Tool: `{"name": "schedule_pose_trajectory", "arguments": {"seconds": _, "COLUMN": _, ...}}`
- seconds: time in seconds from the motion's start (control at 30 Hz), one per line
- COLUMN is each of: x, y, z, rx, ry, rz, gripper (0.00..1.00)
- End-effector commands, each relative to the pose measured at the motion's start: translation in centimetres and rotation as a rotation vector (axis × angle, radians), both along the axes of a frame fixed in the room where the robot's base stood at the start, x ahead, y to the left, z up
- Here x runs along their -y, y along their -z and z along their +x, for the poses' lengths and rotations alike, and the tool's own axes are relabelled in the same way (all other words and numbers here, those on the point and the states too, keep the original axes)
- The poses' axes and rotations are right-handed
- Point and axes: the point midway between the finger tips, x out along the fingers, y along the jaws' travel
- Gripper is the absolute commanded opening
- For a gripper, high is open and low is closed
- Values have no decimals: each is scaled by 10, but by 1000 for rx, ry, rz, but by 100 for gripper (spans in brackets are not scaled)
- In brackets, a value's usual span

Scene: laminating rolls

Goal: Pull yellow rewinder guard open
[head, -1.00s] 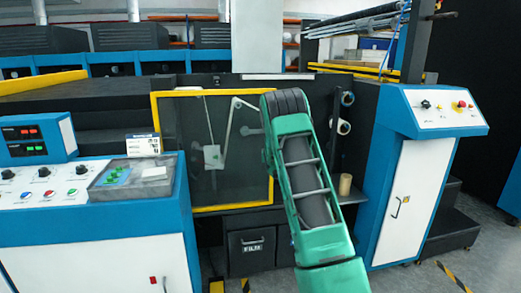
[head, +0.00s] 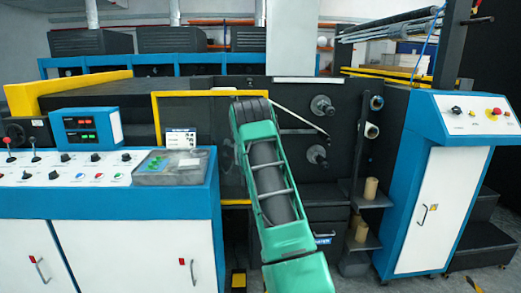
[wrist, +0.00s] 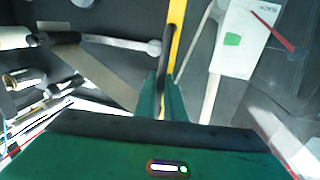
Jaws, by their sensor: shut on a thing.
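The yellow rewinder guard (head: 205,94) is a yellow-edged dark panel on the black machine front. Its top bar and left bar show in the head view, and a short piece of its bottom bar shows beside my arm. My green arm covers its right part and hides my gripper in the head view. In the wrist view, my gripper (wrist: 163,92) is shut on the guard's yellow edge bar (wrist: 175,38). To the right of the guard, two spindles (head: 322,106) on the machine face are uncovered.
A control console (head: 110,195) with a clear-lidded box stands in front at left, overlapping the guard's lower left. A blue and white cabinet (head: 430,200) stands at right. Cardboard cores (head: 362,230) stand on shelves right of my arm. Some floor shows beneath the machine.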

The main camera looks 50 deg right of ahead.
Motion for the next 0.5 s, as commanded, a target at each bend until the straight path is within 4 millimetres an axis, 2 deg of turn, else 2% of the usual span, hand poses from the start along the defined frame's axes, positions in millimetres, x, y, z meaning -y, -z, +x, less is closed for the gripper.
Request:
{"name": "schedule_pose_trajectory", "arguments": {"seconds": 0.33, "x": 1, "y": -3, "z": 1, "rx": 4, "ry": -1, "rz": -3, "gripper": 0}}
{"name": "schedule_pose_trajectory", "arguments": {"seconds": 0.4, "x": 1, "y": -3, "z": 1, "rx": 4, "ry": 0, "rz": -3, "gripper": 21}}
{"name": "schedule_pose_trajectory", "arguments": {"seconds": 0.43, "x": 1, "y": -3, "z": 0, "rx": 4, "ry": 0, "rz": -3, "gripper": 28}}
{"name": "schedule_pose_trajectory", "arguments": {"seconds": 0.5, "x": 2, "y": -2, "z": 0, "rx": 3, "ry": 1, "rz": -3, "gripper": 28}}
